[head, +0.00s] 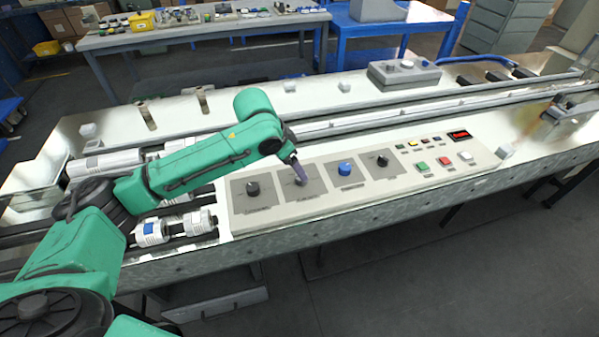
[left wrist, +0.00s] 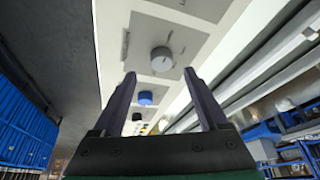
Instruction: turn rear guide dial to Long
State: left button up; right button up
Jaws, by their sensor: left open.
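The control panel (head: 275,211) carries a row of dials, each on a grey plate. From left they are a black dial (head: 253,188), a grey dial (head: 299,181), a blue dial (head: 345,168) and another black dial (head: 382,160). Their labels are too small to read, so I cannot tell which is the rear guide dial. My left gripper (head: 298,170) is over the grey dial and partly hides it. In the left wrist view, the open gripper (left wrist: 160,75) has the grey dial (left wrist: 162,59) ahead between its fingertips, apparently apart from both. My right gripper is not in view.
Green, red and white buttons (head: 443,161) and a red display (head: 460,134) sit at the panel's right. White rollers (head: 151,232) lie left of the panel. Rails (head: 340,127) run behind it. A small grey box with knobs (head: 404,73) stands farther back.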

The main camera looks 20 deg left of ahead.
pick_arm(q)
jog(key=x, duration=0.5)
jog(key=shift+w+f, duration=0.2)
jog(key=shift+w, duration=0.2)
jog(key=shift+f, duration=0.15)
jog(key=shift+s, duration=0.15)
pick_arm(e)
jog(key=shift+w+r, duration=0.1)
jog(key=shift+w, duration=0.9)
pick_arm(q)
grip_shut()
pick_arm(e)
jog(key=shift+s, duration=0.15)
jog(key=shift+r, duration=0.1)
